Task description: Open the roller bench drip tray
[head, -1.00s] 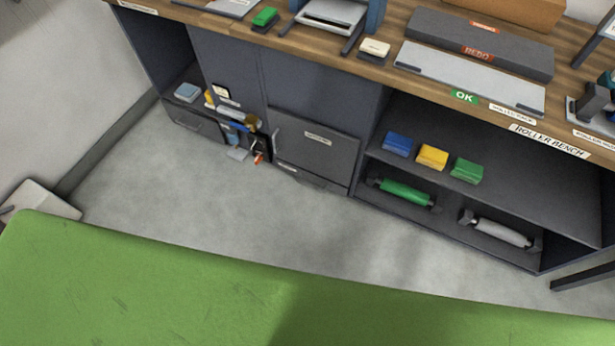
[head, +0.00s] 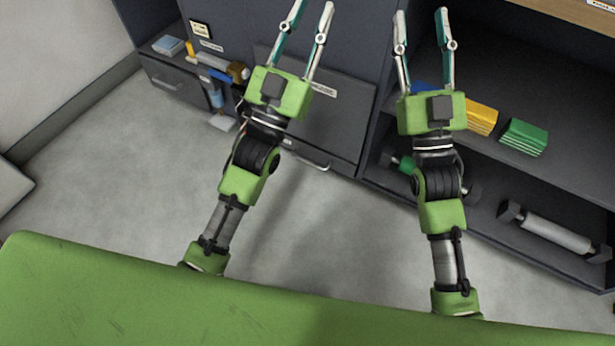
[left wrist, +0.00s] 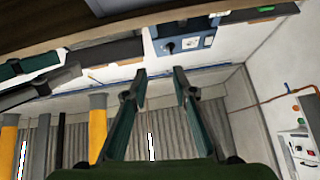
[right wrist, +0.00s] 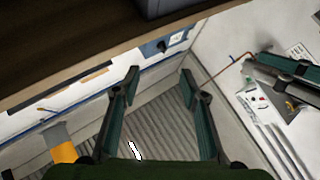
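In the head view, a dark cabinet front (head: 345,115) with a label too small to read stands under the bench. Below it is a low dark front with a pale handle (head: 318,163); I cannot tell for sure that this is the drip tray, and my left arm hides part of it. No front looks pulled out. My left gripper (head: 312,10) is open and empty, raised in front of the cabinet. It also shows open in the left wrist view (left wrist: 160,82). My right gripper (head: 421,14) is open and empty before the open shelf, also in the right wrist view (right wrist: 160,75).
The open shelf holds a yellow block (head: 482,117) and a green block (head: 523,137), with a grey roller (head: 557,233) below. The grey floor (head: 120,180) before the bench is clear.

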